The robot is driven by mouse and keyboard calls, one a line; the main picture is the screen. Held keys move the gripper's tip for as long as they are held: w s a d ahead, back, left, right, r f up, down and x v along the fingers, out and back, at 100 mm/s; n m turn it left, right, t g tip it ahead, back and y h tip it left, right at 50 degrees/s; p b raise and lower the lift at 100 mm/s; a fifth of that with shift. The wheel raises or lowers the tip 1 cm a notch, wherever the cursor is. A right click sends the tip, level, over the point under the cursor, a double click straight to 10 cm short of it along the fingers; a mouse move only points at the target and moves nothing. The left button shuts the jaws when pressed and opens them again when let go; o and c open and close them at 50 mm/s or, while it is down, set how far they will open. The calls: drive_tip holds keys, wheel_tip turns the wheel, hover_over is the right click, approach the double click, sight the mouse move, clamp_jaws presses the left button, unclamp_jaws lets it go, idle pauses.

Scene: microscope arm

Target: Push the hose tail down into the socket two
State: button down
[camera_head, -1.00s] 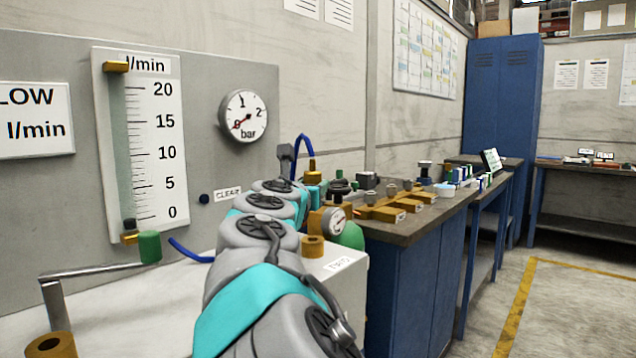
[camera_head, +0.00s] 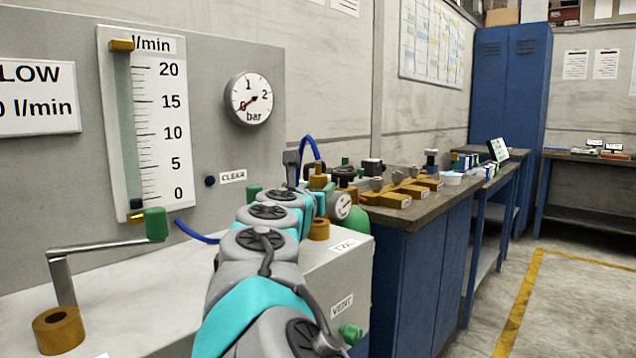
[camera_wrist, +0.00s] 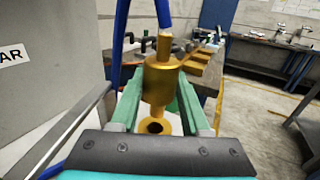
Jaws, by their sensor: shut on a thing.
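The brass hose tail (camera_wrist: 162,80) is upright between my gripper's green fingers in the wrist view, with a blue hose (camera_wrist: 121,40) beside it. My gripper (camera_wrist: 163,88) is shut on it. A brass socket (camera_wrist: 155,127) with a dark round hole shows just below the hose tail; its top is partly covered by the tail. I cannot tell whether they touch. In the head view, the hose tail (camera_head: 318,181) is above the brass socket (camera_head: 319,230) on the white bench, beside a small label. My arm hides most of my gripper there.
A small gauge (camera_head: 341,206) is close to the right of the hose tail. The grey panel (camera_head: 60,185) rises behind.

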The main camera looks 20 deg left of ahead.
drive_tip(key=shift+f, duration=0.6)
drive_tip(key=shift+p, duration=1.05)
idle(1.4)
drive_tip(key=shift+f+b, duration=0.75)
drive_tip(key=shift+f, duration=1.3)
drive_tip(key=shift+c, duration=1.5)
unclamp_jaws()
